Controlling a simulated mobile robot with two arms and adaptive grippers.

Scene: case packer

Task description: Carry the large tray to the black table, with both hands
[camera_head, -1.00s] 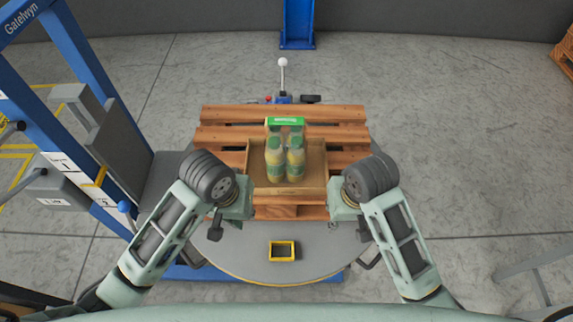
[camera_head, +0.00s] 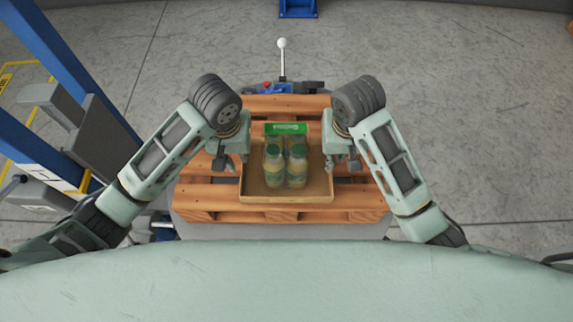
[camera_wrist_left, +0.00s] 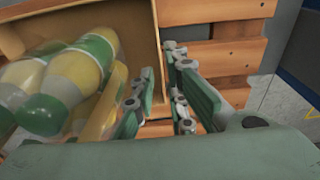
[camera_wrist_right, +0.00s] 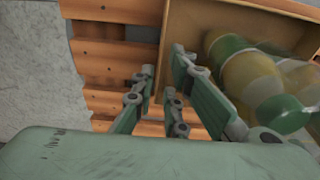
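The large tray (camera_head: 286,199) is a brown open cardboard tray on a wooden pallet. It holds several green-and-yellow bottles (camera_head: 286,168) and a green-topped pack (camera_head: 285,129) at its far end. My left gripper (camera_head: 233,160) is at the tray's left side, my right gripper (camera_head: 341,160) at its right side. In the left wrist view the open fingers (camera_wrist_left: 161,75) stand either side of the tray wall. In the right wrist view the open fingers (camera_wrist_right: 162,75) also straddle the wall, with gaps. I see no black table.
The wooden pallet (camera_head: 215,205) lies under the tray. A white-knobbed lever (camera_head: 282,58) stands just beyond it. A blue frame (camera_head: 75,75) with grey boxes is at the left. The concrete floor to the right (camera_head: 480,120) is clear.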

